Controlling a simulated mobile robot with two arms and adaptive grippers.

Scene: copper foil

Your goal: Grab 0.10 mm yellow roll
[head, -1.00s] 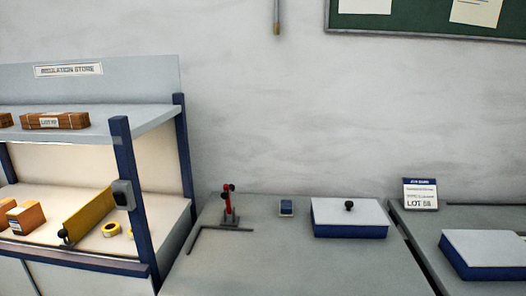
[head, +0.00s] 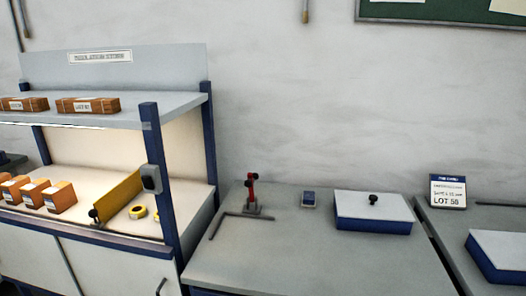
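Two yellow rolls lie on the lower shelf of the storage rack, right of a yellow upright panel. The front-left roll (head: 138,212) shows its ring face. The other roll (head: 157,217) is partly hidden behind the rack's front post. Any thickness marking on them is too small to read. Neither of my grippers is in view.
The rack's blue front post (head: 160,180) carries a grey box (head: 151,178). The yellow panel (head: 118,197) and several orange boxes (head: 60,197) stand left of the rolls. A grey table (head: 300,255) holds a red clamp (head: 251,195) and a blue lidded box (head: 373,212).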

